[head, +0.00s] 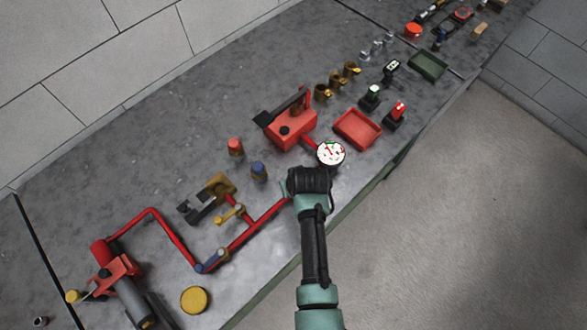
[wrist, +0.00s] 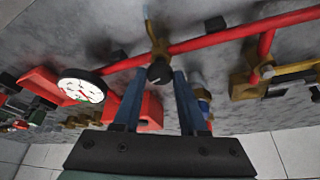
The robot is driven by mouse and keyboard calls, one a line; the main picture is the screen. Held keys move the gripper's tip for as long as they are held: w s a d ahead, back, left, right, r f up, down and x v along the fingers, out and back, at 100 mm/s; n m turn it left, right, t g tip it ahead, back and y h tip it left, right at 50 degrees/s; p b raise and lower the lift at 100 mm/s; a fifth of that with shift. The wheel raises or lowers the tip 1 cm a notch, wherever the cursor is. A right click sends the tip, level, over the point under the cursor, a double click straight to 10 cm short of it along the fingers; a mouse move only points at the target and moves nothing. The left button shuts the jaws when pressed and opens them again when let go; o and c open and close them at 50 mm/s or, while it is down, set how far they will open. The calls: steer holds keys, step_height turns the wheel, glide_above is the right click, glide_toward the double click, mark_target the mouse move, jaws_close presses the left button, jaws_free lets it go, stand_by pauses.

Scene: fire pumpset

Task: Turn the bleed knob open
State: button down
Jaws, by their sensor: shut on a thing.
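The bleed knob (wrist: 159,72) is a small black round knob on a brass fitting (wrist: 154,38) of the red pipe, seen in the wrist view. My gripper (wrist: 160,82) has one blue-grey finger on each side of it and is shut on it. In the head view my gripper (head: 300,184) is over the pipe's right end, and the wrist hides the knob. The white-faced pressure gauge (head: 331,153) is just beyond my gripper; it also shows in the wrist view (wrist: 82,88) at left. How far the knob is turned cannot be told.
A red pump box (head: 290,130) and a red tray (head: 357,129) stand beyond the gauge. A red-capped and a blue-capped cylinder (head: 259,171) stand left of my wrist. The red pipe (head: 240,236) runs left along the bench. Open floor lies to the right.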

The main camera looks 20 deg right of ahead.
steer(key=shift+d+n+y, duration=0.15)
steer(key=shift+n+y, duration=0.35)
steer(key=shift+n, duration=0.6)
steer(key=shift+c, duration=2.2)
jaws_free()
steer(key=shift+r, duration=0.1)
steer(key=b+v, duration=0.1)
steer(key=v, duration=1.1)
steer(key=shift+s+r+b, duration=0.15)
steer(key=shift+r+b, duration=0.2)
steer(key=shift+r, duration=0.05)
